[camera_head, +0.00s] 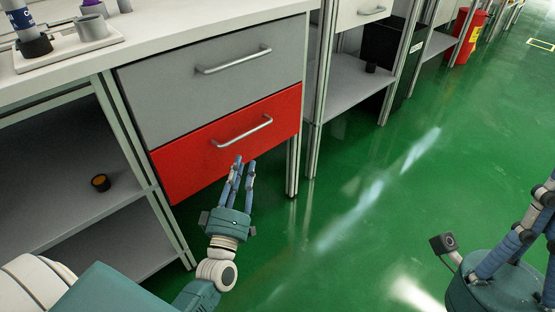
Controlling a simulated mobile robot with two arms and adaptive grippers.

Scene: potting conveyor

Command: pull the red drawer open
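The red drawer (185,163) is the lower of two drawers under the bench. It looks closed, its front in line with the grey drawer (165,98) above it. Its metal bar handle (242,130) is in clear view. My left gripper (245,161) is in front of the drawer's lower edge, its fingers pointing up toward the handle. The fingers are apart with nothing between them, and the fingertips appear just below the handle, not around it. My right gripper (540,205) is at the lower right, cut off by the frame edge, so its opening is hidden.
Open shelves stand left of the drawers, with a small dark round item (101,182) on one. A tray (70,52) with containers is on the bench top. A bench leg (293,165) stands right of the drawer. The green floor (390,180) is clear.

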